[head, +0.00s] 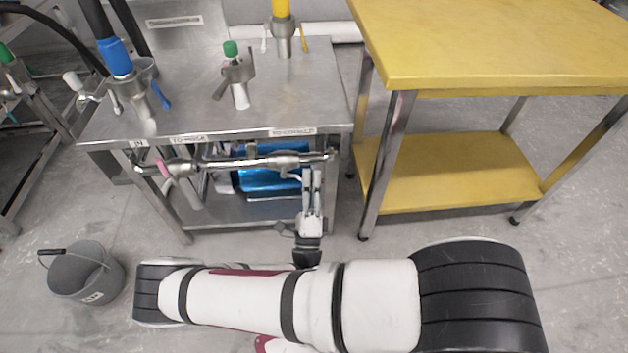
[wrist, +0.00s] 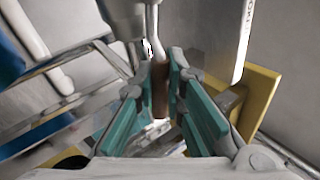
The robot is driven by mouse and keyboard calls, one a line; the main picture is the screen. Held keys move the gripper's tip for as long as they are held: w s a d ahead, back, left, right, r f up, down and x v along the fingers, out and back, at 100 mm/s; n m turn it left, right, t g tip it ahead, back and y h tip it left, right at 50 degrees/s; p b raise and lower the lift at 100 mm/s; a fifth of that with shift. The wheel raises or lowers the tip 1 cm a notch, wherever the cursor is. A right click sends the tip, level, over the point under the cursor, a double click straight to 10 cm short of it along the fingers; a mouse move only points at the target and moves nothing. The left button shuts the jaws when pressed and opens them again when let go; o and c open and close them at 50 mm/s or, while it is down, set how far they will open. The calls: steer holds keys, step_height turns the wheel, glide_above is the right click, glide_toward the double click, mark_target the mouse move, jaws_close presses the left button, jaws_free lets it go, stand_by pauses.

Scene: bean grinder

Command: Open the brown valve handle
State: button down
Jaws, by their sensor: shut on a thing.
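The brown valve handle (wrist: 160,92) hangs from a bent metal stem in the wrist view, between the two fingers of my gripper (wrist: 161,86). The fingers have teal pads and are shut on the handle. In the head view my gripper (head: 312,180) reaches up to the right end of the horizontal metal pipe (head: 235,162) under the front edge of the steel table (head: 180,100). The brown handle itself is hidden by the fingers there.
Other valves stand on the steel table, with blue, green and yellow parts. A pink-marked valve (head: 166,168) is at the pipe's left. A blue cylinder (head: 270,168) lies behind the pipe. A yellow table (head: 480,50) stands right, a grey bucket (head: 82,274) left on the floor.

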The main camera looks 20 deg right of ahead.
steer(key=shift+r+n+t+y+p, duration=0.2)
steer(key=shift+r+n+t+y, duration=0.15)
steer(key=shift+n+y, duration=0.65)
steer(key=shift+r+n+t+y+p, duration=0.15)
steer(key=shift+r+n+t+y, duration=0.35)
steer(key=shift+n, duration=0.8)
steer(key=shift+f+y, duration=0.1)
steer(key=shift+y, duration=0.2)
steer(key=c, duration=1.6)
jaws_free()
steer(key=shift+c, duration=0.2)
steer(key=v, duration=0.7)
steer(key=shift+s, duration=0.25)
steer(key=shift+f, duration=0.1)
